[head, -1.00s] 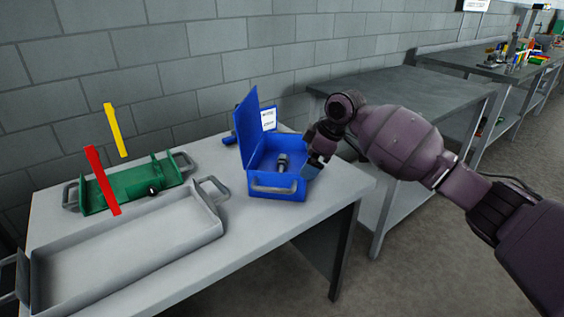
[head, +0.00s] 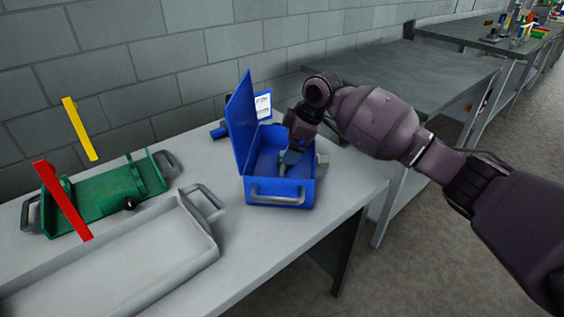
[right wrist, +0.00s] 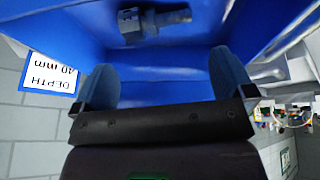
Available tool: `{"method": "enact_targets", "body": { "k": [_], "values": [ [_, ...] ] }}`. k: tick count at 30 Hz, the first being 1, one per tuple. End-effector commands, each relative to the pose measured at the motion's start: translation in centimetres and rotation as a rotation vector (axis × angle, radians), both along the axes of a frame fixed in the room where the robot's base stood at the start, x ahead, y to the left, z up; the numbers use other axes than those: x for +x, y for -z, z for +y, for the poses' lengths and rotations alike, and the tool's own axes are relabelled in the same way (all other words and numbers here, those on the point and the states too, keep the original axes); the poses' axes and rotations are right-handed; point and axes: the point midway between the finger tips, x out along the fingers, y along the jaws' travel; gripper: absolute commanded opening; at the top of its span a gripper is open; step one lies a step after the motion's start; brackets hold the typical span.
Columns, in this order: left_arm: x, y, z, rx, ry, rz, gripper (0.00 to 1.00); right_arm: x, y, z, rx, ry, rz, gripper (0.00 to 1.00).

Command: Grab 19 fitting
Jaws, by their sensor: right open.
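A blue box (head: 279,197) with a raised lid stands on the grey table. A grey metal fitting (right wrist: 154,24) lies on the floor of the box in the right wrist view. In the head view the fitting (head: 283,168) is partly hidden by my right gripper. My right gripper (head: 291,158) reaches down into the box from the right. Its two fingers (right wrist: 167,83) are apart, with nothing between them, and the fitting shows beyond them. My left gripper is not in view.
A white label reading "DEPTH 40 mm" (right wrist: 50,73) shows beside the box. A green tray (head: 100,196) with red and yellow bars near it and a long grey tray (head: 120,265) lie to the left. Another table (head: 420,75) stands behind right.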

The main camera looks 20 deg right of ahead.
Motion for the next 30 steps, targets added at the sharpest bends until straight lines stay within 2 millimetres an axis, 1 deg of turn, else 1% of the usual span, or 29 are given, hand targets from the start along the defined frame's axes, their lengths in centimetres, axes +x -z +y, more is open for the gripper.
{"method": "enact_targets", "body": {
  "k": [1, 3, 8, 11, 15, 18, 21, 27, 29, 30],
  "values": [
    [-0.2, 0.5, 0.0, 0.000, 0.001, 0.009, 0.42, 0.2, 1.4, 0.3, 0.000, 0.000, 0.008, 1.00],
    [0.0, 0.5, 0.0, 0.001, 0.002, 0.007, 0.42, 0.4, 1.9, 0.4, 0.000, 0.001, 0.005, 1.00],
    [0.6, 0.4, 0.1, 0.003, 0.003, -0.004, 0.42, 0.6, 2.3, 0.6, 0.000, 0.001, 0.002, 1.00],
    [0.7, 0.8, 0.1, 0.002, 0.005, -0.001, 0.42, 0.8, 3.4, 0.7, 0.000, 0.001, 0.004, 1.00],
    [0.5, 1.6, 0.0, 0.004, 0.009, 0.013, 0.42, 1.2, 5.7, 0.9, 0.001, 0.000, 0.008, 1.00],
    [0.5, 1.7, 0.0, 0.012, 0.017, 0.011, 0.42, 1.5, 6.7, 1.3, -0.001, 0.001, 0.008, 1.00],
    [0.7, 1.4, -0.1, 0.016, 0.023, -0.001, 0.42, 1.7, 7.0, 1.5, -0.001, 0.002, 0.002, 1.00],
    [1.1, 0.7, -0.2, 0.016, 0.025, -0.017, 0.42, 1.8, 6.6, 1.5, -0.001, 0.002, -0.002, 1.00],
    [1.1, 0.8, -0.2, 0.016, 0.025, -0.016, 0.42, 1.8, 6.6, 1.5, -0.001, 0.002, -0.002, 0.91],
    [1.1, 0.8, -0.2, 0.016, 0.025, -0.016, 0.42, 1.7, 6.6, 1.5, -0.001, 0.002, -0.002, 0.85]
  ]
}}
